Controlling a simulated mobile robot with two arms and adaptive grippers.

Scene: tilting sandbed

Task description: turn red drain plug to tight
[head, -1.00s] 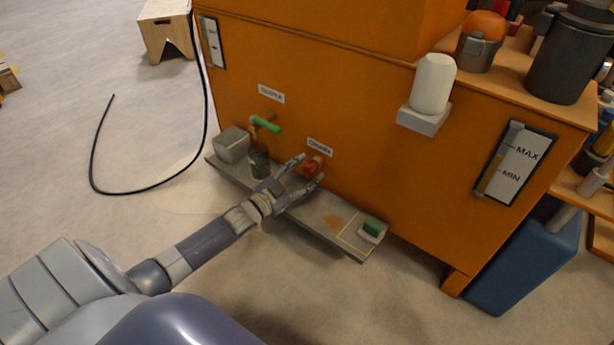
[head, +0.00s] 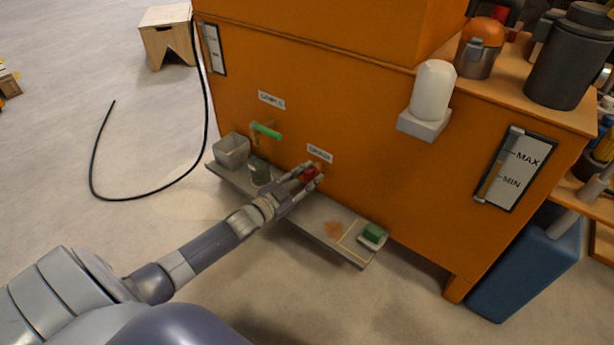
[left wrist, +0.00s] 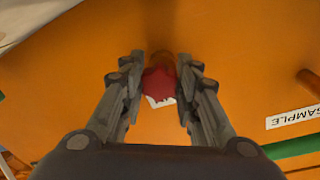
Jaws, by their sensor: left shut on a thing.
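The red drain plug (head: 310,174) sits on the front of the orange cabinet, below a small white label (head: 319,153). My left gripper (head: 308,178) reaches it from the left with its fingers on either side. In the left wrist view the red plug (left wrist: 159,84) lies between the two fingertips of the left gripper (left wrist: 160,85), with an orange-brown fitting (left wrist: 163,60) behind it. The left gripper is shut on the plug. My right gripper is not in view.
A grey shelf (head: 305,221) runs below, with a grey box (head: 231,150), a dark green cup (head: 260,171) and a green-topped block (head: 374,234). A green-handled tap (head: 266,131) is left of the plug. A white bottle (head: 432,90) stands on a bracket to the right.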

